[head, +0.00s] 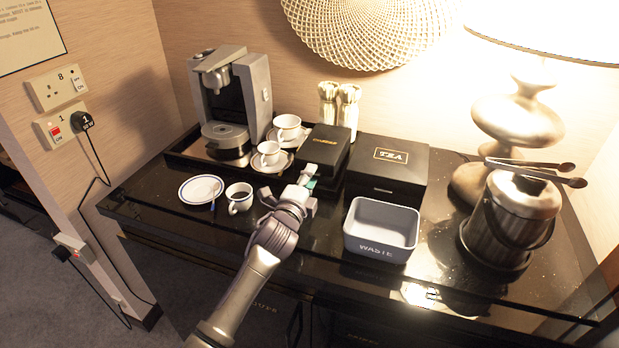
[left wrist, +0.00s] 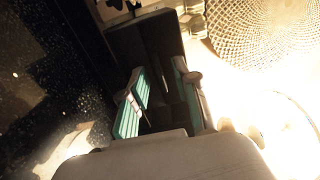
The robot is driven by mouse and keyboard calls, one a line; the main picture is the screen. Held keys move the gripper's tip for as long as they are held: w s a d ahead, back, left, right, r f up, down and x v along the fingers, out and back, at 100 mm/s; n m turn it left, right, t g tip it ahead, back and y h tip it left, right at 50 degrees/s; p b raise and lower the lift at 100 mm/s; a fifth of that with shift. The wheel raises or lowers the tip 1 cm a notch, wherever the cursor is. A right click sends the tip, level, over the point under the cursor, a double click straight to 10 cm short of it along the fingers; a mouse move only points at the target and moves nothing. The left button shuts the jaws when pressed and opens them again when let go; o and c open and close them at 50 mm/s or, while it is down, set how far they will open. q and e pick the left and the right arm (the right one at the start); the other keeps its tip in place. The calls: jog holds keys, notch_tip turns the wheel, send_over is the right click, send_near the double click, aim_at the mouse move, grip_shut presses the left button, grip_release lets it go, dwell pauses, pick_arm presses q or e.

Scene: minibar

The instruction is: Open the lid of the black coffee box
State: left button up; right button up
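The black coffee box (head: 328,144) stands on the counter at the centre of the head view, left of the tea box. Its lid, with small gold lettering, looks closed. My left gripper (head: 306,178) is at the box's near side, low by its front. In the left wrist view the two teal-padded fingers (left wrist: 159,97) are spread apart, with a dark box (left wrist: 145,45), likely the coffee box, just beyond and between them. I cannot tell whether the fingers touch it. The gripper hides part of the box's front. My right gripper is not in view.
The black tea box (head: 388,178) is right of the coffee box, with the grey waste bin (head: 382,229) in front. Cups (head: 270,154) and saucers are close on the left, beside the coffee machine (head: 232,100). An ice bucket (head: 510,222) and lamp stand at the right.

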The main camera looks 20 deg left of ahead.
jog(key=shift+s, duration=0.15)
pick_arm(q)
grip_shut()
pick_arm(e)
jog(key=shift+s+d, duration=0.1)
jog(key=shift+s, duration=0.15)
pick_arm(q)
jog(key=shift+r, duration=0.1)
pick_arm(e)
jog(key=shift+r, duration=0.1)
